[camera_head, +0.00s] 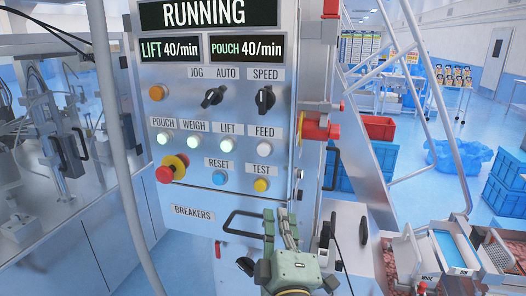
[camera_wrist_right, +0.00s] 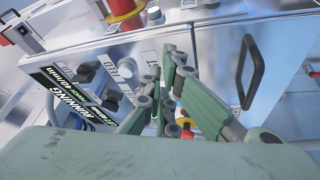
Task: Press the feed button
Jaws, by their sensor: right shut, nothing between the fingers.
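The feed button (camera_head: 264,146) is a round white button under the FEED label, right of the lit POUCH, WEIGH and LIFT buttons on the grey control panel (camera_head: 222,118). It looks unlit beside them. My right gripper (camera_head: 281,215) is green, points up, and sits below the button and slightly to its right in the picture. Its fingers are together and empty. My left gripper is not in view.
The display (camera_head: 208,12) reads RUNNING. Near the feed button are a yellow TEST button (camera_head: 261,185), a blue RESET button (camera_head: 219,178) and a red emergency stop (camera_head: 166,174). A black handle (camera_head: 243,218) juts out beside my right gripper. A red-handled switch (camera_head: 320,127) is on the cabinet's side.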

